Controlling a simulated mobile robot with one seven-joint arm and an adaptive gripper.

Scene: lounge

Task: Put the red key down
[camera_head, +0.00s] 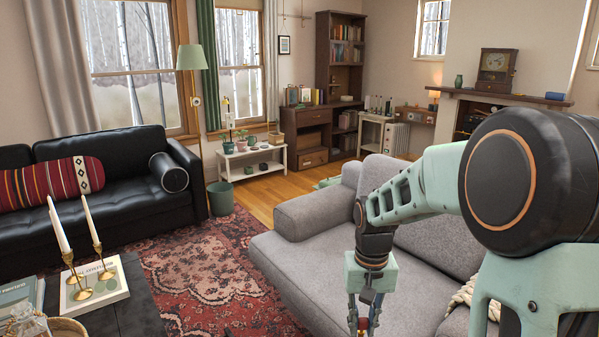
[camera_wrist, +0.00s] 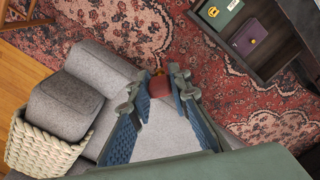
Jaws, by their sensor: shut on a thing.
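My gripper (camera_head: 362,318) hangs at the bottom edge of the head view, in front of the grey sofa (camera_head: 285,262). A small red piece (camera_head: 364,323) shows between its fingers there. In the wrist view my gripper (camera_wrist: 157,88) is shut on a red thing (camera_wrist: 159,84), which I take to be the red key. Only its rounded red end shows clearly; its full shape is hidden. In the wrist view the sofa (camera_wrist: 165,132) lies below the fingers, with the patterned rug beyond. I cannot tell how high the key is held.
A dark table (camera_head: 133,306) at lower left bears candlesticks (camera_head: 85,280) and books. In the wrist view a dark open piece of furniture (camera_wrist: 215,35) holds a green item and a purple item (camera_wrist: 257,33). A woven basket (camera_wrist: 40,147) sits by the sofa. The rug (camera_head: 205,275) has clear room.

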